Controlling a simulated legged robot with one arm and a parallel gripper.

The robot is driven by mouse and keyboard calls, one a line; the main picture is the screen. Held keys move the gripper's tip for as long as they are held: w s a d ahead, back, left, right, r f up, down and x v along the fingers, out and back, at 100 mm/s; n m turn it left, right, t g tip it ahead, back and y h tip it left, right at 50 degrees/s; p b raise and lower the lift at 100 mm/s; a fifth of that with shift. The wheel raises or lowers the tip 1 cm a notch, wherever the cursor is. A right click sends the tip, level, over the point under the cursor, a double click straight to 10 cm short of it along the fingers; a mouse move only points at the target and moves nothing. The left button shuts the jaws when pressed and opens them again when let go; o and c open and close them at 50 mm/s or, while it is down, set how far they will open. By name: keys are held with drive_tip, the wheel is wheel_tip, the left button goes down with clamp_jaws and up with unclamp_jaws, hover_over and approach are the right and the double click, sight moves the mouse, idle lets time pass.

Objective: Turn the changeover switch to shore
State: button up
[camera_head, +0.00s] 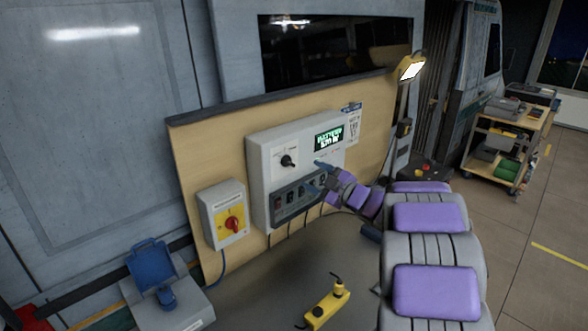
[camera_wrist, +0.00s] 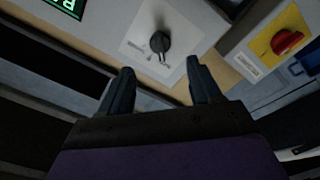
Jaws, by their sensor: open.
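A black rotary knob (camera_head: 288,160) sits on a white plate at the upper left of the grey control box. In the wrist view the knob (camera_wrist: 159,43) is just beyond and between my fingertips. A red rotary switch (camera_head: 232,224) on a yellow plate is on a smaller box at lower left; it also shows in the wrist view (camera_wrist: 287,42) at upper right. The labels are too small to tell which is the changeover switch. My gripper (camera_head: 316,176) is open and empty in front of the control box, right of the black knob and apart from it.
The control box (camera_head: 258,182) has a lit green display (camera_head: 328,139) and a row of small switches below. It hangs on a wooden board (camera_head: 200,150). A blue-lidded socket (camera_head: 150,262) is at lower left. A yellow device (camera_head: 326,304) lies below. A tool cart (camera_head: 505,145) stands right.

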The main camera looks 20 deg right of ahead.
sight(292, 164)
drive_tip(key=b+x, duration=0.1)
drive_tip(key=x, duration=0.8)
drive_tip(key=shift+w, duration=0.1)
drive_tip(key=c, duration=1)
